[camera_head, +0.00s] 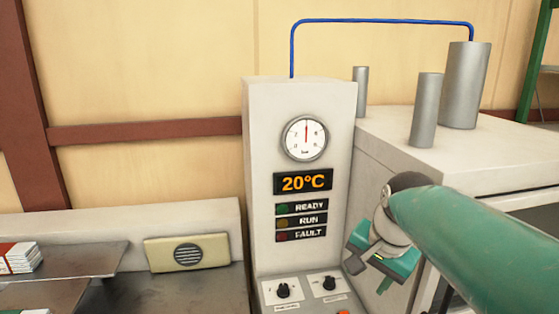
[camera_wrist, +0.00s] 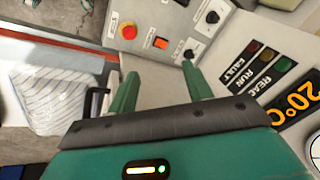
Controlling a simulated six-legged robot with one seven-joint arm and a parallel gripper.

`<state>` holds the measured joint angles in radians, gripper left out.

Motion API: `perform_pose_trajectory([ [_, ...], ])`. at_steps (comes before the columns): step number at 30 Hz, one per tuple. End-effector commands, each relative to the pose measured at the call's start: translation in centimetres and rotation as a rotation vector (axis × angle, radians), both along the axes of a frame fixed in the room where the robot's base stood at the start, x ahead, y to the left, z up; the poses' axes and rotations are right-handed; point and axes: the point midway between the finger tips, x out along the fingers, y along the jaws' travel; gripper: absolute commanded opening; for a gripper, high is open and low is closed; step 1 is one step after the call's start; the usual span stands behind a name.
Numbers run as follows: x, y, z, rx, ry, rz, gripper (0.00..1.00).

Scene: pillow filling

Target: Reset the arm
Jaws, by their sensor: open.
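My green arm (camera_head: 470,235) reaches in from the right in the head view. My gripper (camera_head: 383,268) is in front of the right side of the white control cabinet (camera_head: 260,120). In the wrist view my gripper (camera_wrist: 160,88) has two green fingers set apart, with nothing between them. Past the fingers is the cabinet's sloped panel, with a red button (camera_wrist: 128,30), an orange switch (camera_wrist: 161,42) and black knobs (camera_wrist: 212,17). In the head view the fingertips are partly hidden by the gripper body.
A striped pillow (camera_wrist: 52,98) lies at the left of the wrist view. A white machine with metal cylinders (camera_head: 465,85) stands right of the cabinet. The cabinet display (camera_head: 303,183) reads 20°C.

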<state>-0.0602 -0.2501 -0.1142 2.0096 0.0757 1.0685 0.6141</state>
Motion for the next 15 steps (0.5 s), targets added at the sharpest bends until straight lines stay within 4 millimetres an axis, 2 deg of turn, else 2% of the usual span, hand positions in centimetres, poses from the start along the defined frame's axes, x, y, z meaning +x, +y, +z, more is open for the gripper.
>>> perform_pose_trajectory([
  [1,-1.9,0.1,-0.1,-0.025,-0.026,0.061,0.50],
  [3,-4.2,0.4,-0.5,-0.070,-0.061,0.159,0.50],
  [9,-10.2,0.9,-2.9,-0.217,-0.145,0.424,0.50],
  [12,-12.4,1.1,-4.2,-0.283,-0.173,0.527,0.50],
  [15,-13.6,1.1,-5.1,-0.329,-0.188,0.592,0.50],
])
